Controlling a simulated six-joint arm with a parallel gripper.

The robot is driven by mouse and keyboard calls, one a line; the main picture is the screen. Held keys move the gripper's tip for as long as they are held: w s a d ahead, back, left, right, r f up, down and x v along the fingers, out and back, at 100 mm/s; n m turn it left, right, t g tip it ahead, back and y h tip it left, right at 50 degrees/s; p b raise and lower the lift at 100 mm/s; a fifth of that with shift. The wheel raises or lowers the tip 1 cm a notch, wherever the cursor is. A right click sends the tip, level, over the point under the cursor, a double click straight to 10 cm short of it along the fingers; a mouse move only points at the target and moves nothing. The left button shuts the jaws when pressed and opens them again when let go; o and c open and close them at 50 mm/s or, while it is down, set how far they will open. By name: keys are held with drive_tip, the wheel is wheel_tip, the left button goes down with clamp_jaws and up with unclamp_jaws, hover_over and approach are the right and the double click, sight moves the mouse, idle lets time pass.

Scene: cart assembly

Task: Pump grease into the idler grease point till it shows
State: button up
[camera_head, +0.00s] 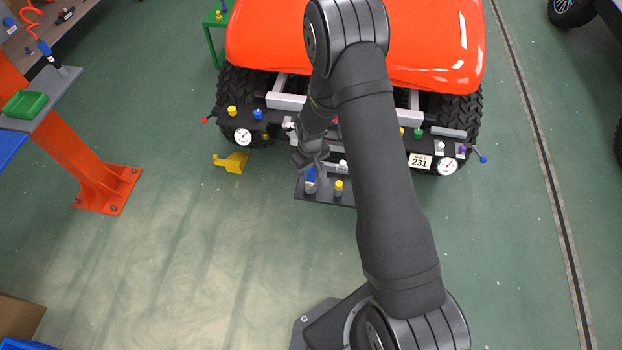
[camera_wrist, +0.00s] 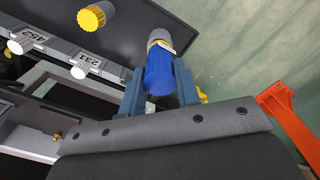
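My gripper (camera_head: 312,160) is low in front of the cart, over a small dark shelf (camera_head: 302,195). In the wrist view its fingers (camera_wrist: 160,85) lie close against both sides of a blue tool (camera_wrist: 160,72) with a grey end. The blue tool also shows just below my gripper in the head view (camera_head: 310,174), at the shelf. A small brass fitting (camera_wrist: 57,136) shows at lower left in the wrist view; I cannot tell whether it is the idler grease point. No grease is visible.
A yellow-capped cylinder (camera_head: 339,187) stands on the shelf beside the blue tool. White knobs (camera_wrist: 80,68) with number tags line a rail. The cart's orange hood (camera_head: 270,40) and gauges (camera_head: 243,137) are behind. A yellow piece (camera_head: 233,163) lies left; open floor is in front.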

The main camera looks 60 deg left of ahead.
drive_tip(key=shift+r, duration=3.1)
drive_tip(key=w+a+r, duration=0.3)
drive_tip(key=w, duration=0.5)
drive_tip(key=w+a+r, duration=0.3)
drive_tip(key=w, duration=0.5)
drive_tip(key=w+a+r, duration=0.3)
drive_tip(key=w+r, duration=0.1)
drive_tip(key=w, duration=0.4)
drive_tip(key=shift+w+a, duration=0.3)
drive_tip(key=shift+a, duration=0.05)
